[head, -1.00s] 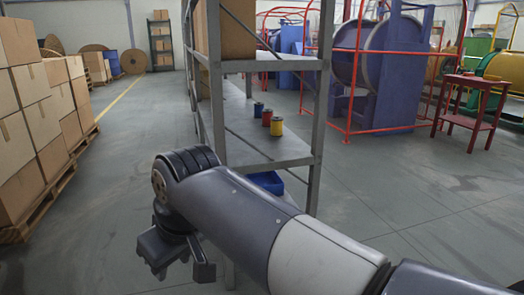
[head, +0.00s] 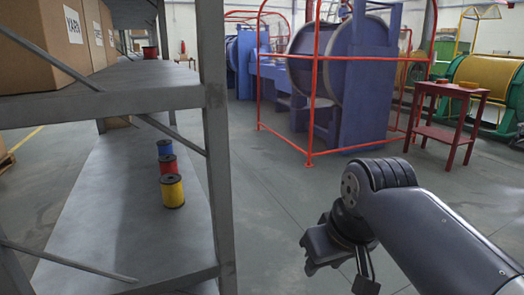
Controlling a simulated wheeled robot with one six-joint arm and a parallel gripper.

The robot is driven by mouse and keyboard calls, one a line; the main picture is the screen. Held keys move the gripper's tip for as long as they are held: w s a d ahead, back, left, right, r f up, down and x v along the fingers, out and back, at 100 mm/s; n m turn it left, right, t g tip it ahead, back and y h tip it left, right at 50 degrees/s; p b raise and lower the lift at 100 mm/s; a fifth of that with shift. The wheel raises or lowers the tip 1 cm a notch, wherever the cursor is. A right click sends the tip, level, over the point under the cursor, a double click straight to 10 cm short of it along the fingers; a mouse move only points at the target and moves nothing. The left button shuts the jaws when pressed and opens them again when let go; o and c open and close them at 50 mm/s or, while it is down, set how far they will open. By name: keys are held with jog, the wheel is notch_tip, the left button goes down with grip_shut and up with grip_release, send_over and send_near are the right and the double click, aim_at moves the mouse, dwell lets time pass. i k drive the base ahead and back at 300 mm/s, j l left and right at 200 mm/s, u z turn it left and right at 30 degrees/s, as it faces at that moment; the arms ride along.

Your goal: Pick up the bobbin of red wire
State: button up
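A bobbin of red wire (head: 168,166) stands on the lower grey shelf (head: 110,225), between a blue bobbin (head: 164,147) behind it and a yellow bobbin (head: 172,191) in front, which partly hides it. Another red bobbin (head: 150,53) stands on the upper shelf, farther back. My gripper (head: 340,275) hangs at the lower right, outside the rack and well to the right of the bobbins. Its fingers are apart and nothing shows between them.
A rack upright (head: 216,150) and diagonal braces stand between my gripper and the bobbins. Cardboard boxes (head: 60,45) sit on the upper shelf. A red-railed blue machine (head: 340,70) and a red table (head: 450,115) stand at the back right. The floor between is clear.

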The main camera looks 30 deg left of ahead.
aim_at(168, 163)
jog(key=i+l+u, duration=0.15)
jog(key=i, duration=0.3)
jog(key=i+l+u, duration=0.15)
jog(key=i, duration=0.25)
jog(key=i+l+u, duration=0.2)
jog(key=i, duration=0.25)
jog(key=i+l+u, duration=0.15)
jog(key=i, duration=0.25)
jog(key=i+j+u, duration=0.15)
jog(key=i+u, duration=0.4)
jog(key=u, duration=0.3)
jog(key=i+u, duration=0.4)
jog(key=i+l+u, duration=0.1)
jog(key=u, duration=0.35)
jog(key=i+j, duration=0.35)
jog(key=i, duration=0.15)
jog(key=i+j+u, duration=0.1)
jog(key=i+j, duration=0.25)
jog(key=i, duration=0.1)
